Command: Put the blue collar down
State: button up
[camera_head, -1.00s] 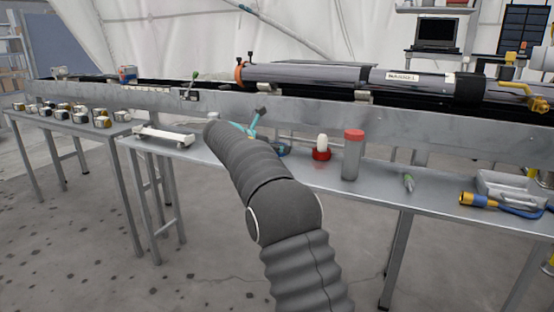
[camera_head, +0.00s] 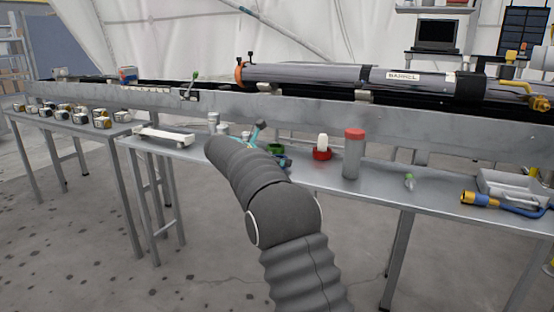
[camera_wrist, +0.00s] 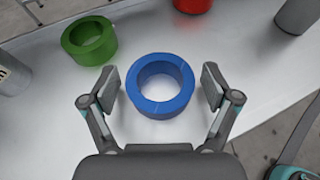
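The blue collar (camera_wrist: 160,86) is a thick ring lying flat on the grey metal table, its hole facing up, in the wrist view. My gripper (camera_wrist: 161,88) is open. Its two fingers stand to the left and right of the blue collar, with a narrow gap visible on each side. In the head view my arm hides most of the gripper and much of the area around the collar.
A green collar (camera_wrist: 89,41) lies just left of the blue one. A red-based piece (camera_head: 322,150) and a grey cylinder with a red top (camera_head: 353,154) stand to the right on the table (camera_head: 380,190). A steel beam (camera_head: 320,120) runs behind.

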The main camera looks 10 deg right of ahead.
jog(key=shift+a+r, duration=0.1)
jog(key=shift+r, duration=0.15)
jog(key=p+v, duration=0.1)
jog(key=v, duration=1.1)
jog(key=s+d+m+g+y, duration=0.1)
jog(key=s+d+m+y, duration=0.35)
jog(key=s, duration=0.65)
jog(key=s+d+m+g+y, duration=0.1)
jog(key=s+d+m+y, duration=0.1)
jog(key=s+d+m, duration=0.7)
jog(key=s+a+f+m+y, duration=0.1)
jog(key=s+f+m, duration=0.2)
jog(key=s, duration=0.6)
jog(key=s+a+f+m+y, duration=0.1)
jog(key=s+f+m, duration=0.3)
jog(key=s, duration=0.5)
jog(key=s+a+f+m+y, duration=0.1)
jog(key=s+f+m+y, duration=0.2)
jog(key=s, duration=0.6)
jog(key=shift+a+f+m, duration=0.4)
jog(key=shift+f+m, duration=0.05)
jog(key=shift+f, duration=0.4)
